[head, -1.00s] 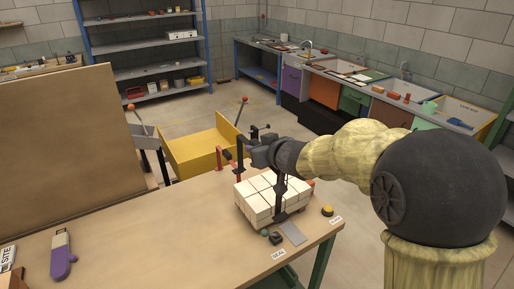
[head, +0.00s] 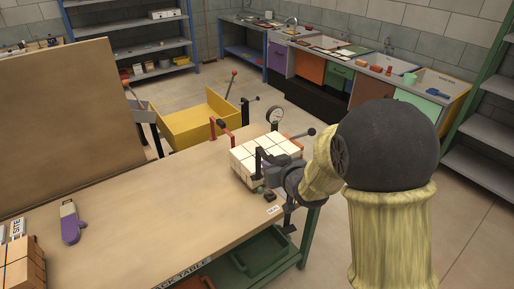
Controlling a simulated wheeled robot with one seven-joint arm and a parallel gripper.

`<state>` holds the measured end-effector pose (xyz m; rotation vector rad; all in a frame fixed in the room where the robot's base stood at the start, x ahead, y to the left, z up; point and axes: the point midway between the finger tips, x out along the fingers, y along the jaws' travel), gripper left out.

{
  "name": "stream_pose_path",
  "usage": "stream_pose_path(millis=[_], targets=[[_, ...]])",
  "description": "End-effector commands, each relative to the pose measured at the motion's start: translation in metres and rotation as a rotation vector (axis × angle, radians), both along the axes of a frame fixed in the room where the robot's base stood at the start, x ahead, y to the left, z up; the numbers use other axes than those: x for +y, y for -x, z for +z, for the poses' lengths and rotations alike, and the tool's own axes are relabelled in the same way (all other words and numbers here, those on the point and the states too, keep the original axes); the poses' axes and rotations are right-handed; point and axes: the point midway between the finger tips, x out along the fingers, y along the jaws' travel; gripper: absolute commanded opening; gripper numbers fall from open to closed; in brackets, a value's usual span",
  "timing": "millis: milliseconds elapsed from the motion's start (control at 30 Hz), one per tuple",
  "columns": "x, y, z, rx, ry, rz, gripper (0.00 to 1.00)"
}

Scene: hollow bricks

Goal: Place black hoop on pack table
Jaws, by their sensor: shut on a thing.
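The pack table (head: 135,205) is the long tan-topped bench, with its name on the front edge. A block of white bricks (head: 274,142) stands at its right end. My gripper (head: 262,158) is at the near side of these bricks, low and close to them. It is shut on a dark thing, which I take to be the black hoop (head: 258,180). Dark parts overlap there, so the hoop's outline and its contact with bricks or tabletop cannot be made out. A dark bar with a foot hangs below my wrist, beyond the table's edge.
A yellow bin (head: 195,128) is behind the table. A purple-handled tool (head: 70,222) and brown bricks (head: 22,265) lie at the left. The table's middle is clear.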

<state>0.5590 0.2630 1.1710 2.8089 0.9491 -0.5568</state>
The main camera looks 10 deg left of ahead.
Motion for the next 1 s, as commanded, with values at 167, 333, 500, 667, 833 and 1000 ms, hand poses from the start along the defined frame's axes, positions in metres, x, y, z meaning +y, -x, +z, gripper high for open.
stream_pose_path(millis=[167,333,500,667,833,1000], targets=[[-0.053,0.001,-0.053,0.010,0.007,-0.133,0.00],[-0.115,0.004,-0.111,0.010,0.008,-0.291,0.00],[-0.169,0.008,-0.161,0.008,0.008,-0.423,0.00],[-0.206,0.013,-0.196,0.004,0.006,-0.513,0.00],[-0.231,0.019,-0.222,0.002,0.005,-0.577,0.00],[-0.250,0.024,-0.243,0.001,0.003,-0.621,0.00]])
